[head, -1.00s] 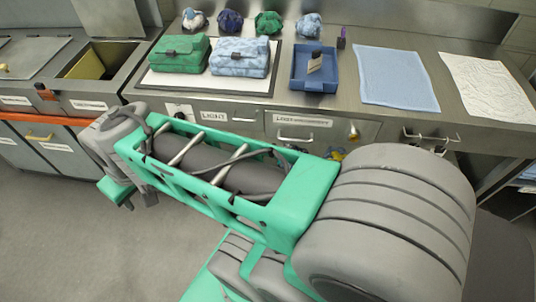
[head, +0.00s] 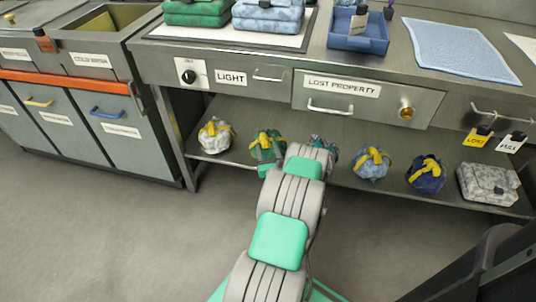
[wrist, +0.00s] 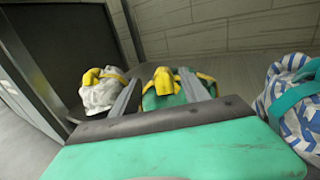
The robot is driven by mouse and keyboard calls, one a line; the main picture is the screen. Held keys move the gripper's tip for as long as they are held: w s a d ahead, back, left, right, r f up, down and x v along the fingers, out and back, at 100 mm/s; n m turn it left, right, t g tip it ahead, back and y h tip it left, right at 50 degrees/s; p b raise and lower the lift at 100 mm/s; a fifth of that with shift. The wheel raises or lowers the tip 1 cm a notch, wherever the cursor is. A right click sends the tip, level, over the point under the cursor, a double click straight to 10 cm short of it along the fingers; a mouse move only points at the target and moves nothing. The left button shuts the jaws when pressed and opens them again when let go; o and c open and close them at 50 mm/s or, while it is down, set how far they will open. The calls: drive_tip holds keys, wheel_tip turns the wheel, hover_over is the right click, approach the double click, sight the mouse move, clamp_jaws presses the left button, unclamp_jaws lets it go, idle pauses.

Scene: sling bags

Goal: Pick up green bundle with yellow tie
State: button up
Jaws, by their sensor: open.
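The green bundle with yellow tie (head: 267,143) sits on the lower shelf under the counter. Its lower right side is close to my arm in the head view. In the wrist view the green bundle (wrist: 150,101) shows straight ahead, between the two fingers of my gripper (wrist: 160,76). My gripper is open, with a finger on either side of the bundle in the picture. I cannot tell whether they touch it. The bundle's lower part is hidden behind the gripper body.
A white bundle with yellow tie (head: 215,135) sits left of it. A patterned bundle with a teal tie (wrist: 292,100) is close on the right. Blue (head: 371,162) and navy (head: 426,174) bundles and a grey folded bag (head: 488,184) lie farther right on the shelf (head: 341,180).

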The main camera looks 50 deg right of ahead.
sight(264, 136)
drive_tip(key=shift+s+d, duration=0.2)
drive_tip(key=x, duration=0.2)
drive_tip(key=b+x, duration=0.1)
drive_tip(key=x, duration=0.1)
drive_tip(key=b+x, duration=0.1)
drive_tip(key=x, duration=0.2)
drive_tip(key=shift+w+f, duration=0.2)
drive_tip(key=shift+f, duration=0.2)
drive_tip(key=shift+w+d, duration=0.15)
clamp_jaws()
drive_tip(key=shift+r, duration=0.1)
idle(0.6)
